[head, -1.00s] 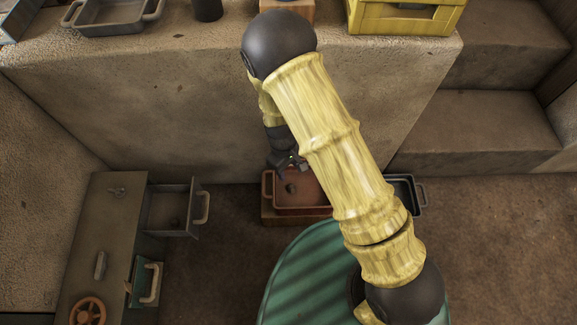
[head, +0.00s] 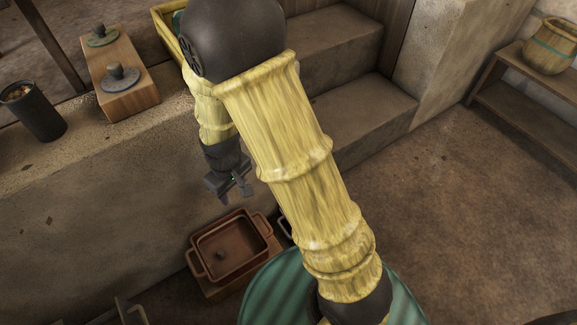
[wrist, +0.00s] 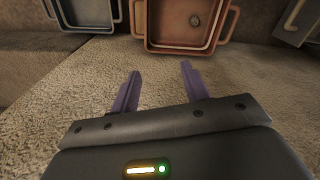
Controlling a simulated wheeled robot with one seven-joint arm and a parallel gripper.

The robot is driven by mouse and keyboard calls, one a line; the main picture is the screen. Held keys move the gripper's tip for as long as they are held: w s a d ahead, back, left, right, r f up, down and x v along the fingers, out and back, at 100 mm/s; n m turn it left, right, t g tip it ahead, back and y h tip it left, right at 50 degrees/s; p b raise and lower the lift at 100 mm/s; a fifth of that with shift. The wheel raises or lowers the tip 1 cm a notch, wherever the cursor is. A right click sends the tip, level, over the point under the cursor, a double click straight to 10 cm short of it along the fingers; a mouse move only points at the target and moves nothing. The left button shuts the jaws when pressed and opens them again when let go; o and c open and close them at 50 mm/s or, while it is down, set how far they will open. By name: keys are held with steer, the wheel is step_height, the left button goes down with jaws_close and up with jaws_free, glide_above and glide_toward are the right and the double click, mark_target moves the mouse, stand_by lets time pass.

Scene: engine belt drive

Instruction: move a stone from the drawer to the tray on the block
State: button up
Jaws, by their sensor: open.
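The reddish-brown tray (head: 240,250) sits on a low block (head: 222,291) on the floor by the wall in the head view. A small dark stone (head: 219,256) lies inside this tray. The tray (wrist: 182,46) and the stone (wrist: 195,20) also show at the top of the wrist view. My gripper (head: 240,188) is above and apart from the tray in the head view. Its two purple-grey fingers (wrist: 159,78) are open in the wrist view, with nothing between them. A piece of the drawer (head: 128,310) shows at the bottom left; its inside is hidden.
A dark grey tray (wrist: 85,14) stands beside the reddish one. The ledge holds a dark cup (head: 38,112) and a wooden block with lidded knobs (head: 121,88). Stone steps (head: 350,110) rise at the back. Open floor (head: 460,220) and a shelf with a basket (head: 549,50) are at the right.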

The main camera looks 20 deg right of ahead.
steer(key=s+d+r+m+t, duration=0.1)
steer(key=s+d+r+m, duration=0.2)
steer(key=d+r, duration=0.2)
steer(key=s+d+r+m+t, duration=0.1)
steer(key=s+d+r+m, duration=0.2)
steer(key=d+r, duration=0.3)
steer(key=shift+d, duration=1.15)
steer(key=shift+s+a+r, duration=0.1)
steer(key=shift+r, duration=0.1)
steer(key=w+p+v, duration=0.2)
steer(key=p+v, duration=0.7)
steer(key=shift+r+p, duration=0.4)
steer(key=shift+a, duration=0.1)
steer(key=shift+c, duration=0.5)
